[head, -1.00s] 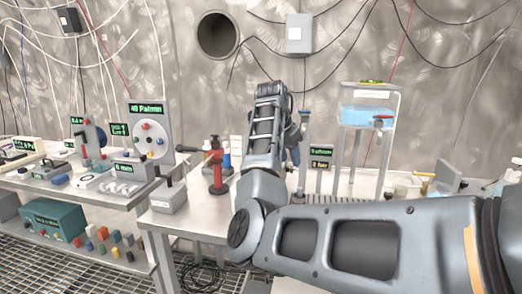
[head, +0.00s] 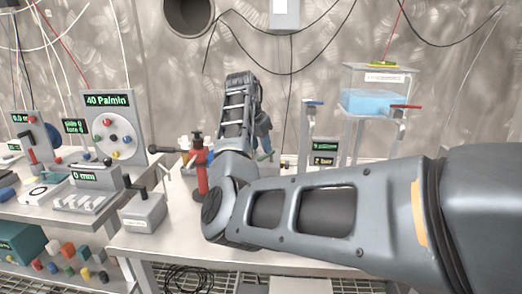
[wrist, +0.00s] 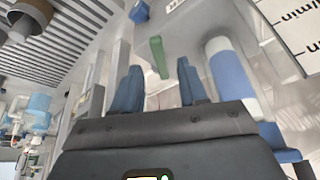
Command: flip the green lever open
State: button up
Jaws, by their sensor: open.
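The green lever (wrist: 158,57) shows in the wrist view as a short, plain green bar. It appears between and just beyond my fingertips, apart from both. My gripper (wrist: 160,66) is open, with two blue fingers and nothing held between them. In the head view a small green piece (head: 265,156), likely the same lever, shows just below my gripper (head: 264,138), partly hidden by my arm. The lever's mount is not clear in either view.
A white-and-blue cylinder (wrist: 232,78) stands close right of my fingers in the wrist view. A blue-handled post (head: 312,125) and a blue water tank (head: 370,102) stand right.

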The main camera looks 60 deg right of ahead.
aim_at(264, 155)
jog(key=shift+x, duration=1.55)
grip_shut()
